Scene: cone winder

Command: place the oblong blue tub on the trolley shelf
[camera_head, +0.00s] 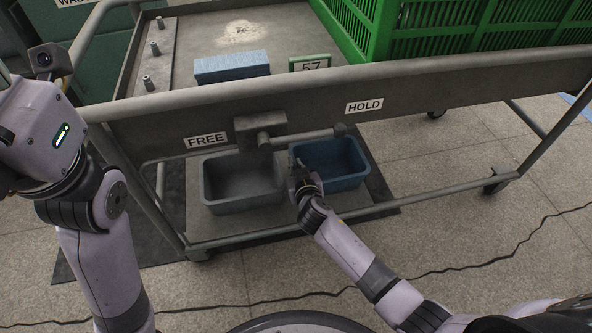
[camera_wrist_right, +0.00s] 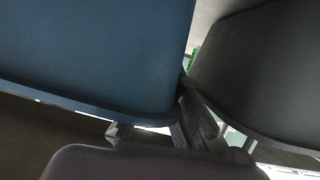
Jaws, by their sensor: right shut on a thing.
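The oblong blue tub (camera_head: 345,183) is upright and empty, at the lower shelf of the trolley, beside a grey tub (camera_head: 240,205). My right gripper (camera_head: 299,178) is shut on the blue tub at its left end, between the two tubs. In the right wrist view the blue tub (camera_wrist_right: 90,50) fills the upper left, with a gripper finger (camera_wrist_right: 195,118) against it. The trolley shelf (camera_head: 225,232) shows in front of the grey tub. I cannot tell whether the blue tub touches the shelf. My left arm is at the left; its fingers do not show.
The trolley's front rail (camera_head: 430,92) runs above the tubs, with "FREE" (camera_head: 206,141) and "HOLD" (camera_head: 364,106) labels and a bracket (camera_head: 260,124). A blue block (camera_head: 232,68), a green "57" sign (camera_head: 310,64) and a green crate (camera_head: 440,35) are on the upper deck.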

